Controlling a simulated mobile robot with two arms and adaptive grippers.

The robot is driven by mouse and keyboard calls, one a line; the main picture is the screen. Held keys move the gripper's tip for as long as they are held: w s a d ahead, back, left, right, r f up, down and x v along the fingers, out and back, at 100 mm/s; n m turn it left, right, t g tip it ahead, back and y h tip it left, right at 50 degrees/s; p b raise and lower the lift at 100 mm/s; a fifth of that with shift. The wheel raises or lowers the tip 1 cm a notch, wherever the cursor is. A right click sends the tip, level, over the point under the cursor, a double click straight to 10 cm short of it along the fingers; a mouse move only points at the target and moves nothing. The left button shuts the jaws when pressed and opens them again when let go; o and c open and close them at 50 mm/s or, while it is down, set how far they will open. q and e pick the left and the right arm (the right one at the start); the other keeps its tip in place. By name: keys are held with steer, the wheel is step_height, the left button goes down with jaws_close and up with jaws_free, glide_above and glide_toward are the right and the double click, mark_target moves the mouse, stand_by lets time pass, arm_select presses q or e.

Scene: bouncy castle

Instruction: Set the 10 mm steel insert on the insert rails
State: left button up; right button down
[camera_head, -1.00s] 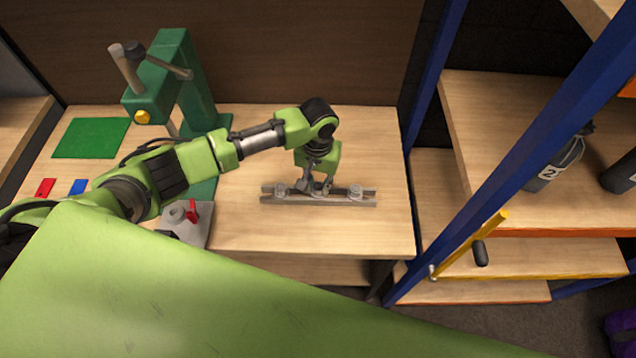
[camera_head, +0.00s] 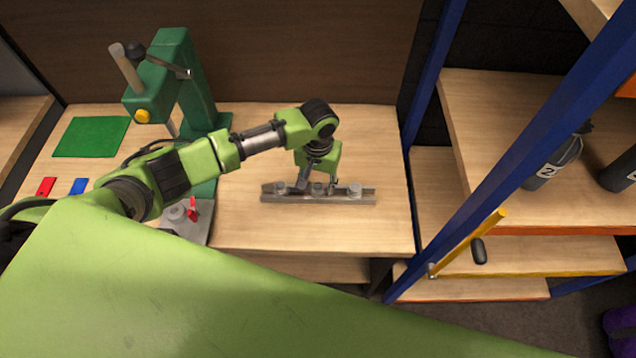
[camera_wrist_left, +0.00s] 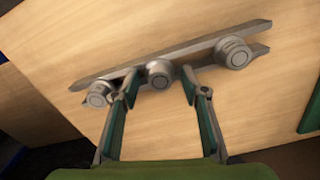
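The insert rails (camera_head: 290,198) are a pair of grey metal bars on the wooden bench. Three round steel inserts sit along them: a left one (camera_head: 280,188), a middle one (camera_head: 317,189) and a right one (camera_head: 355,191). No size marking can be read. My left gripper (camera_head: 317,184) points down over the middle insert. In the left wrist view its two fingers (camera_wrist_left: 160,80) are spread apart, with the middle insert (camera_wrist_left: 159,73) between and just beyond the tips, clear of both. The rails (camera_wrist_left: 195,47) also show there. My right gripper is out of view.
A green press (camera_head: 187,85) stands at the back left, with a grey fixture with a red lever (camera_head: 186,222) in front. A green mat (camera_head: 91,137), a red plate (camera_head: 45,187) and a blue plate (camera_head: 79,187) lie left. A blue-framed shelf (camera_head: 470,155) borders the right.

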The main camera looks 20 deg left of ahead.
arm_select(q)
steer(key=shift+r, duration=0.1)
step_height(320, 180, up, 12)
stand_by(0.5)
stand_by(0.5)
